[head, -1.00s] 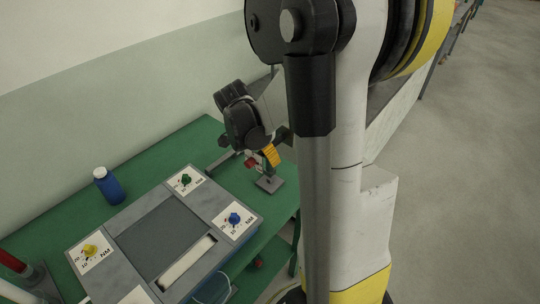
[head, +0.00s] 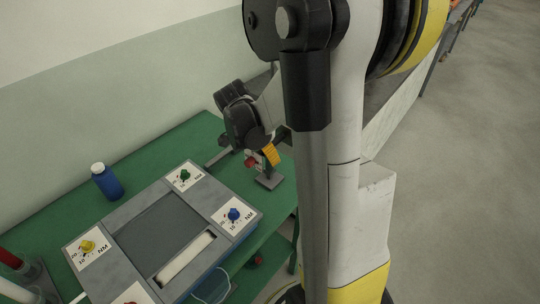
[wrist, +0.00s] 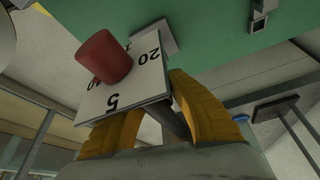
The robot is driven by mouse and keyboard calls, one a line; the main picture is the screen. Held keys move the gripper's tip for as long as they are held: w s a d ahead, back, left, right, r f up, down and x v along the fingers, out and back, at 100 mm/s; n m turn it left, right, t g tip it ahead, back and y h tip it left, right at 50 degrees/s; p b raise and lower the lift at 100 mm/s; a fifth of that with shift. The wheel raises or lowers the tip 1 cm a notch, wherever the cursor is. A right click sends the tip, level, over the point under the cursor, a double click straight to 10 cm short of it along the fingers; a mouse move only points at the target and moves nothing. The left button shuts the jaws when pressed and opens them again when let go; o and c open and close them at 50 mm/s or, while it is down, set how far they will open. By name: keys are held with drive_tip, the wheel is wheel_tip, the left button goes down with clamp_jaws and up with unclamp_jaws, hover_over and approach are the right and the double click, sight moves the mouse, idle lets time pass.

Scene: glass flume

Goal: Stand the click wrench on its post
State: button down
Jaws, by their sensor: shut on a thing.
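My gripper (head: 270,155) is above the green bench near its right-hand edge, pointing downward. In the wrist view its two yellow fingers (wrist: 160,112) are shut on the dark shaft of the click wrench (wrist: 174,124). A white plate marked 5, 10 and 20 and a red knob (wrist: 103,58) show at the wrench's end. The red end also shows small in the head view (head: 250,162). A small grey base (head: 269,181), apparently the post's, stands on the bench just below the fingers. Whether wrench and post touch, I cannot tell.
A grey panel box (head: 150,236) with green, blue, yellow and red dials fills the bench's front middle. A blue bottle (head: 107,184) stands left of it, red and white tubes (head: 12,268) at the far left. Green bench top (head: 150,148) is bare behind the box.

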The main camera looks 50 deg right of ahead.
drive_tip(key=shift+f+b, duration=0.75)
drive_tip(key=shift+f, duration=0.2)
drive_tip(key=c, duration=1.3)
unclamp_jaws()
drive_tip(key=shift+r, duration=0.15)
drive_tip(key=s+v, duration=0.1)
drive_tip(key=v, duration=1.1)
drive_tip(key=s+a+n+t+y, duration=0.1)
drive_tip(key=a+n+t, duration=0.1)
drive_tip(key=a+n, duration=0.4)
drive_tip(key=s+a+n+t+y, duration=0.2)
drive_tip(key=a+n+t, duration=0.1)
drive_tip(key=a+n, duration=0.4)
drive_tip(key=s+a+r+n+t+y, duration=0.1)
drive_tip(key=s+a+n+t, duration=0.1)
drive_tip(key=a+n, duration=0.5)
drive_tip(key=shift+s+a+t+y, duration=0.15)
drive_tip(key=shift+a+t+y, duration=0.15)
drive_tip(key=shift+a+t, duration=0.15)
